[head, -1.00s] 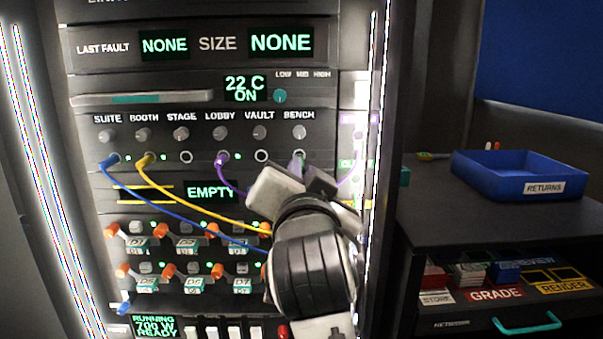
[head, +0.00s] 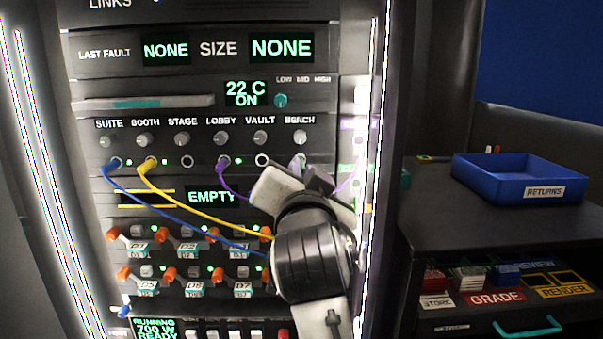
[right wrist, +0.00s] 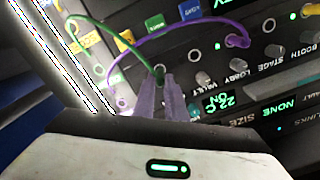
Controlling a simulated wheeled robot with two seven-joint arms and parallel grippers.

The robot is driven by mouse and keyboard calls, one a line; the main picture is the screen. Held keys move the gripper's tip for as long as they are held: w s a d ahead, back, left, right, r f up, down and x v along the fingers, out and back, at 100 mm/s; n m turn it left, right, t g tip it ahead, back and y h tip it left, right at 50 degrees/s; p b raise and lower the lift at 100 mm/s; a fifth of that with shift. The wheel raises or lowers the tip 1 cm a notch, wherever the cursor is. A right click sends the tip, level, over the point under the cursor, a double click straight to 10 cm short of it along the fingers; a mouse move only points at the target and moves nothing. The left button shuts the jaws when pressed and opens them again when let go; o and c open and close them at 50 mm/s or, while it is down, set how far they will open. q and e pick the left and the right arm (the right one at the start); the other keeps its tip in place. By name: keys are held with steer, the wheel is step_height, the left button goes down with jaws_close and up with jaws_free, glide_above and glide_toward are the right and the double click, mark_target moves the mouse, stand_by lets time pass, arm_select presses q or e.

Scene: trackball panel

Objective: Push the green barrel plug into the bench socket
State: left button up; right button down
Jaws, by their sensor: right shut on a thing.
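My right gripper (head: 301,168) is at the panel, with its fingertips at the socket under the BENCH label. In the right wrist view, its two fingers (right wrist: 161,88) are close together around the plug end of a green cable (right wrist: 118,42). The green barrel plug is mostly hidden between the fingertips, and so is the bench socket behind it. I cannot tell how deep the plug sits. The cable runs from the fingertips to the upper left in the wrist view. My left gripper is not in view.
A blue plug (head: 112,164) is in SUITE, a yellow plug (head: 149,163) in BOOTH and a purple plug (head: 223,162) in LOBBY. The STAGE socket (head: 187,162) and VAULT socket (head: 262,161) are empty. A blue tray (head: 483,184) stands on the right.

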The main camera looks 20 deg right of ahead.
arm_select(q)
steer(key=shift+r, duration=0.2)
arm_select(e)
steer(key=shift+x, duration=0.85)
steer(key=c, duration=1.7)
jaws_free()
